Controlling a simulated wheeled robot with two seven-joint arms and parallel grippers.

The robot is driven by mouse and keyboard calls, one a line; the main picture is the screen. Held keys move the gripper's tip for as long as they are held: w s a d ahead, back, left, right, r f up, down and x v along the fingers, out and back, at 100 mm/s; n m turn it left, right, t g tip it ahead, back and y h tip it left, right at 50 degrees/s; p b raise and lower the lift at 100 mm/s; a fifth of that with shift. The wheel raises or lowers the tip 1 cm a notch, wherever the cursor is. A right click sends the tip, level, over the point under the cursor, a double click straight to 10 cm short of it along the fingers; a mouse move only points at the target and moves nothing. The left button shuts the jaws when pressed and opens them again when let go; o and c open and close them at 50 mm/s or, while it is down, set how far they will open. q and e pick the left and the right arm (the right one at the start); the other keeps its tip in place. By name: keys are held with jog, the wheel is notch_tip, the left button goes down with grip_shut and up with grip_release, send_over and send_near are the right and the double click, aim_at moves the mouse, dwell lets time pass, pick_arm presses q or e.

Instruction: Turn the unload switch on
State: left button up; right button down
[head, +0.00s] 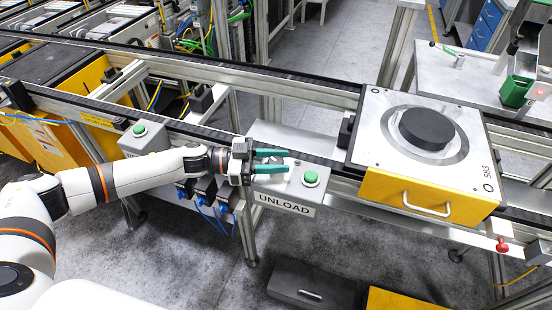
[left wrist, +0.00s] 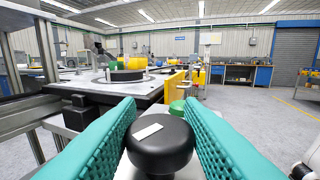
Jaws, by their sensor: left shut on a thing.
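The unload switch is a round black knob (left wrist: 160,145) with a white mark on its top. It fills the lower middle of the left wrist view, and the white mark lies slanted, its right end farther from me. My left gripper (head: 284,161) has teal fingers and is shut on the knob, one finger on each side. In the head view the fingers mostly hide the knob. The switch box (head: 335,197) carries a label reading UNLOAD (head: 285,205) and a green button (head: 310,178) to the right of the fingers. My right gripper is not in view.
A yellow pallet (head: 405,200) with a white top and a black disc (head: 427,128) sits on the conveyor to the right. Another grey box with a green button (head: 139,130) is to the left. The conveyor rail (head: 320,160) runs behind the switch box.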

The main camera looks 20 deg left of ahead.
pick_arm(q)
jog(key=m+g+b, duration=0.1)
jog(key=g, duration=0.1)
jog(key=m+g+b, duration=0.1)
jog(key=m+g, duration=0.1)
jog(key=g, duration=0.1)
jog(key=shift+w+f+m+g+h+b, duration=0.1)
jog(key=shift+f+m+g+h+b, duration=0.1)
jog(key=shift+m+g+h+b, duration=0.15)
jog(key=m+g+b, duration=0.2)
jog(key=g, duration=0.1)
jog(key=shift+r+g+b, duration=0.1)
jog(key=shift+g+b, duration=0.15)
jog(key=shift+b, duration=0.05)
jog(key=shift+r+m+g+b, duration=0.1)
jog(key=shift+m+g+b, duration=0.3)
jog(key=shift+m+g, duration=0.2)
jog(key=o, duration=1)
jog(key=shift+c, duration=0.2)
